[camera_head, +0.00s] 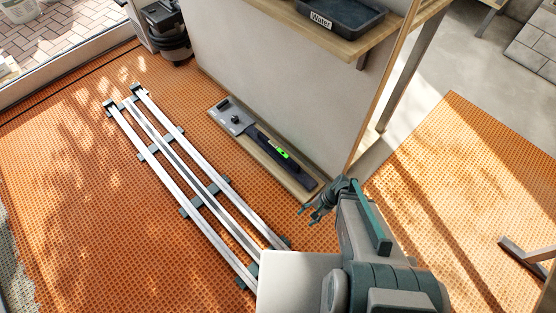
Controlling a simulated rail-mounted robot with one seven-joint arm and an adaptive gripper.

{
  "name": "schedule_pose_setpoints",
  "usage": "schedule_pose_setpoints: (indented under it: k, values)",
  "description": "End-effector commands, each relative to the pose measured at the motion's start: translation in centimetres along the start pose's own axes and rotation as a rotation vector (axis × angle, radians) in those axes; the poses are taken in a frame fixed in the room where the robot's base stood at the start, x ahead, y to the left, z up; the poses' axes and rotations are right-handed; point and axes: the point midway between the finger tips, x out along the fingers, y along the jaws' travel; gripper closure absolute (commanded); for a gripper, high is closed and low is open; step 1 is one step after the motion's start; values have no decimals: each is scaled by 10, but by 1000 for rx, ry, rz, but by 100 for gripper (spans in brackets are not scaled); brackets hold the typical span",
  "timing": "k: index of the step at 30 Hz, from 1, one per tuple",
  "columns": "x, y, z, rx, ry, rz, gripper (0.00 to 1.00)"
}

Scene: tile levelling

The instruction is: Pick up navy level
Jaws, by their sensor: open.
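The navy level (298,176) is a long dark bar with a bright green vial section. It lies on a narrow wooden board (226,125) on the floor at the foot of the pale wall panel. My gripper (308,213) is open and empty, just below and right of the level's near end. It looks apart from the level, but its height above the floor is hard to tell.
Metal rails (181,177) lie across the orange matting on the left. The pale wall panel (290,75) stands directly behind the board. A wooden shelf (353,46) above it bears a dark tray (345,14) labelled "Water". Orange matting on the right is mostly clear.

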Motion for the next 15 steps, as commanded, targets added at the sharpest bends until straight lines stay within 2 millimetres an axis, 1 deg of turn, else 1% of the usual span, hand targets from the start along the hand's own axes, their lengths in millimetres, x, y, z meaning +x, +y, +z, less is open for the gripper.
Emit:
schedule_pose_setpoints:
  k: [1,5,6,8,10,14,15]
  values:
    - [26,-4,-24,41,8,-48,48]
    - [50,-27,-62,166,21,-184,48]
    - [56,-34,-74,209,24,-228,48]
    - [65,-46,-93,280,24,-301,48]
    - [73,-61,-116,373,19,-392,48]
    - [80,-91,-163,578,-13,-584,48]
    - [80,-100,-178,652,-30,-649,48]
